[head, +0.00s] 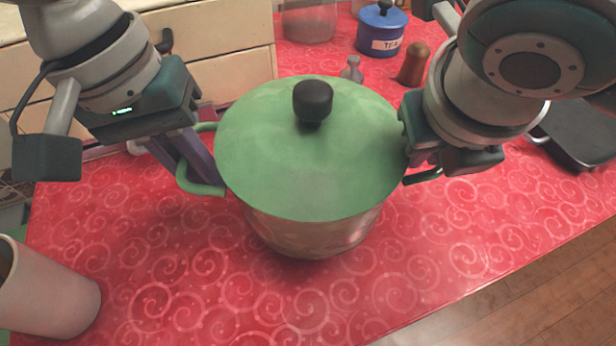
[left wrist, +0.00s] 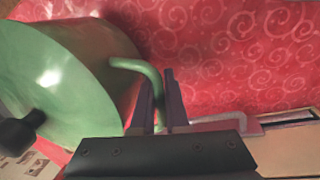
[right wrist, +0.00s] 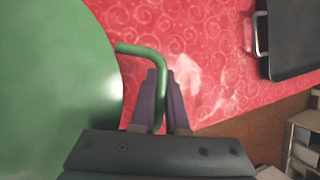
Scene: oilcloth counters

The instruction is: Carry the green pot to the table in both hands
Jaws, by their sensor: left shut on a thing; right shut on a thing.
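The green pot has a green lid (head: 270,150) with a black knob (head: 312,100) and a shiny metal body (head: 315,235). It is upright over the red patterned counter (head: 200,280); whether its base touches the counter I cannot tell. My left gripper (head: 208,178) is shut on the left green handle, which also shows in the left wrist view (left wrist: 152,75). My right gripper (head: 425,168) is shut on the right handle, which passes between the fingers in the right wrist view (right wrist: 160,72). In the head view my right gripper partly hides that handle.
A white cup-like vessel (head: 50,290) is at the lower left. A blue tea canister (head: 382,30), brown shaker (head: 413,62), grey shaker (head: 352,70) and glass container (head: 310,22) stand behind the pot. A black pan (head: 585,130) lies at right. The counter in front is clear to its edge.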

